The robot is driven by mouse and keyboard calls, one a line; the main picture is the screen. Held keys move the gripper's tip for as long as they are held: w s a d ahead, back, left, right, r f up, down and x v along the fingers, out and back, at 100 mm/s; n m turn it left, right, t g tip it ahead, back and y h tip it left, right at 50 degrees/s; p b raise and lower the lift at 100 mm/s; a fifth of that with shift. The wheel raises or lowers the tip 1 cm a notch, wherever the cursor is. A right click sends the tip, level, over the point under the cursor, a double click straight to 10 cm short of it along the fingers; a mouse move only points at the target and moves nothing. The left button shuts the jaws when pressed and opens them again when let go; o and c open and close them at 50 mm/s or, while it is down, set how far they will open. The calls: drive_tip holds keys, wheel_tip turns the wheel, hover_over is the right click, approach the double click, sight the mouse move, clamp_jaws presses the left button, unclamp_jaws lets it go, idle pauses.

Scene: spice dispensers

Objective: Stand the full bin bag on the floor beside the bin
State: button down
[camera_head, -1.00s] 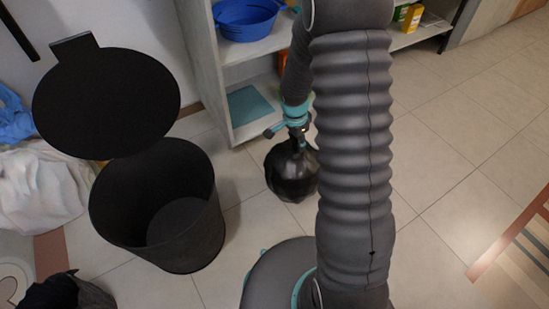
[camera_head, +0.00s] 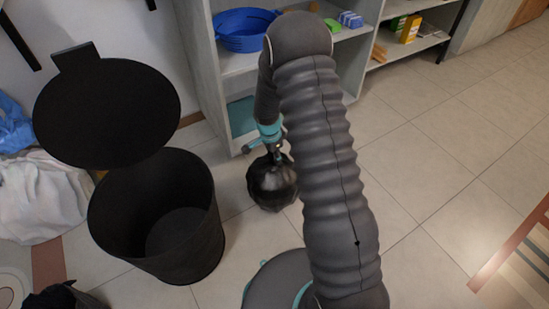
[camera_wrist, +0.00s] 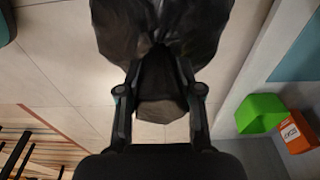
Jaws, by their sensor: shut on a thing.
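The full black bin bag (camera_head: 272,183) hangs or stands just right of the bin, at floor height; I cannot tell whether its base touches the floor. My gripper (camera_head: 274,153) is above it, shut on its gathered top. In the wrist view the fingers (camera_wrist: 161,92) pinch the bag's neck, and the dark bag (camera_wrist: 160,25) bulges out beyond them. The black round bin (camera_head: 160,215) stands on the floor with its lid (camera_head: 106,113) raised. The bin looks empty inside. A strip of floor separates bag and bin.
A grey shelf unit (camera_head: 200,70) stands close behind the bag, holding a blue basin (camera_head: 245,30). White cloth (camera_head: 40,195) lies left of the bin, and dark cloth (camera_head: 60,297) lies in front. The tiled floor at right is clear up to a striped rug (camera_head: 520,260).

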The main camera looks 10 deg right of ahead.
drive_tip(key=shift+f, duration=0.65)
drive_tip(key=c, duration=0.8)
unclamp_jaws()
drive_tip(key=shift+o, duration=0.2)
